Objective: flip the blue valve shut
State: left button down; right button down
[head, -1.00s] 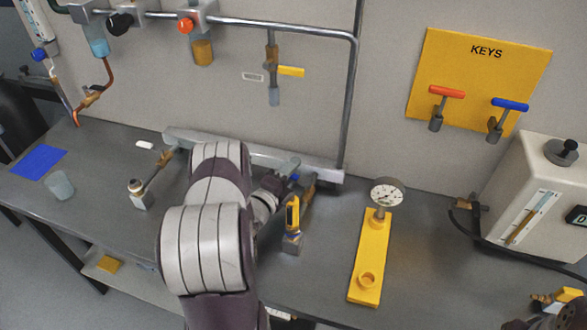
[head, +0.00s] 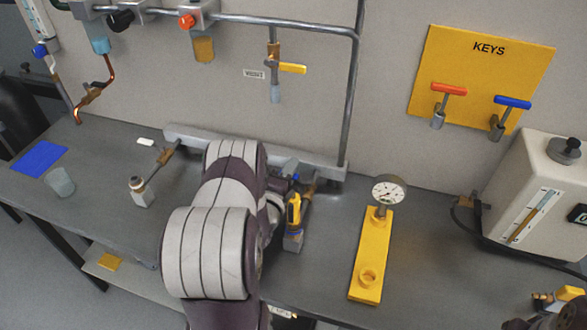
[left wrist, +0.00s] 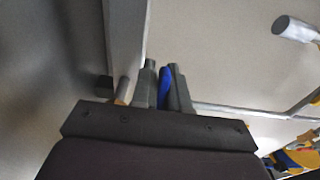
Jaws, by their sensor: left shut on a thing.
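The blue valve handle (head: 295,178) shows as a small blue patch by the rail at the back of the bench, mostly hidden by my left arm in the head view. In the left wrist view the blue handle (left wrist: 166,88) stands between the two grey fingers of my left gripper (left wrist: 164,87), which is shut on it. In the head view my left gripper (head: 287,182) is largely covered by my own arm. The valve body and the handle's exact angle are hidden.
A yellow-handled valve (head: 294,212) stands just in front of the left gripper. A yellow plate (head: 371,262) with a gauge (head: 388,190) is to its right. A brass-jointed fitting (head: 143,192) stands to the left. The wall holds pipes and a yellow KEYS board (head: 470,85).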

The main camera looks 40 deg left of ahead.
pick_arm(q)
jog(key=c, duration=1.2)
grip_release()
jog(key=b+v, duration=0.1)
jog(key=v, duration=1.1)
jog(key=shift+s, duration=0.35)
